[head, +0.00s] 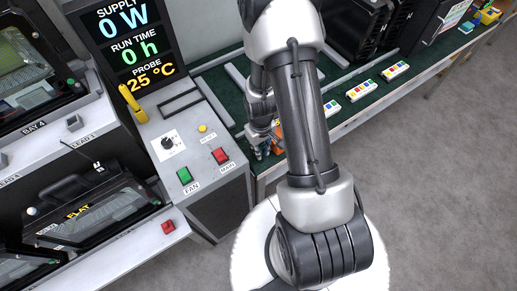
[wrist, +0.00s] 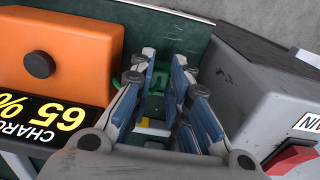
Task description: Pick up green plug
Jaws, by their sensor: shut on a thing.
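My gripper (wrist: 162,82) points down into a narrow space in the wrist view, its blue-padded fingers on either side of a small green piece. This green plug (wrist: 153,108) shows only in part between the fingers, and they are shut on it. Its lower end and what it touches are hard to make out. In the head view my gripper (head: 262,150) is small and partly behind my arm, low beside the grey control console. The plug cannot be made out there.
An orange unit (wrist: 65,55) with a black knob and a "CHARGE 65 %" display stands close left of my gripper. The grey console (wrist: 265,90) with a red switch (wrist: 290,158) is close on the right. Colourful blocks (head: 359,91) lie along the green bench.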

